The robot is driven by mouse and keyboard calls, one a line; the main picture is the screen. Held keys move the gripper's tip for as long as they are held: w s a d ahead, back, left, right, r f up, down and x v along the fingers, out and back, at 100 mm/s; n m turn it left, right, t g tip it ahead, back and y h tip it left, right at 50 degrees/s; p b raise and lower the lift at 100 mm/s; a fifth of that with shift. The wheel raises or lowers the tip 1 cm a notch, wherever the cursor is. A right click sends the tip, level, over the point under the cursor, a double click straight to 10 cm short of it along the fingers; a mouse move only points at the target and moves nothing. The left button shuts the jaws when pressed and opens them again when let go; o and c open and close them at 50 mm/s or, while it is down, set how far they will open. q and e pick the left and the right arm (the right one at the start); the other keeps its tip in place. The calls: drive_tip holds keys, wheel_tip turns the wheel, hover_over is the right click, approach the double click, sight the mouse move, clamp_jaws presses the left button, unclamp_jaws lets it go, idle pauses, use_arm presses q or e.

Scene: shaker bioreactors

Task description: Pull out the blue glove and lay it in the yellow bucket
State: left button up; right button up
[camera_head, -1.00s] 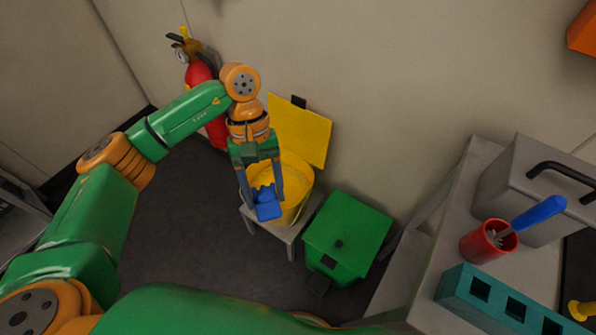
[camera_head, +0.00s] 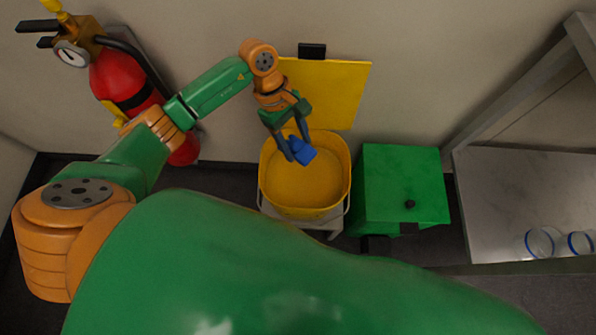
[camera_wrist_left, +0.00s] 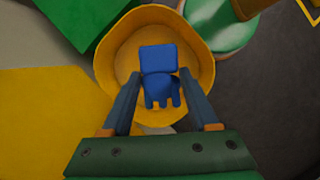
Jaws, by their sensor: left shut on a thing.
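The blue glove (camera_head: 301,150) hangs between the fingertips of my left gripper (camera_head: 293,143), which is shut on it. In the left wrist view the glove (camera_wrist_left: 159,75) sits between the two fingers of the left gripper (camera_wrist_left: 158,95), with the bucket behind it. The yellow bucket (camera_head: 305,198) stands open on a small grey stool against the wall. The glove is over the bucket's opening, toward its back in the head view. The bucket (camera_wrist_left: 106,62) also surrounds the glove in the left wrist view. My right gripper is not in view.
A yellow panel (camera_head: 330,92) is behind the bucket. A green bin (camera_head: 400,185) with a closed lid stands right of it. A red fire extinguisher (camera_head: 122,85) hangs on the wall at left. A grey table (camera_head: 510,195) with clear round vessels is at right.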

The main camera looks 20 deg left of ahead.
use_arm(q)
wheel_tip(320, 180, down, 6)
drive_tip(key=b, duration=0.3)
drive_tip(key=shift+d+r, duration=0.15)
drive_tip(key=shift+r, duration=0.1)
drive_tip(key=o, duration=0.9)
drive_tip(key=shift+o, duration=0.4)
drive_tip(key=v, duration=0.7)
drive_tip(key=shift+s, duration=0.1)
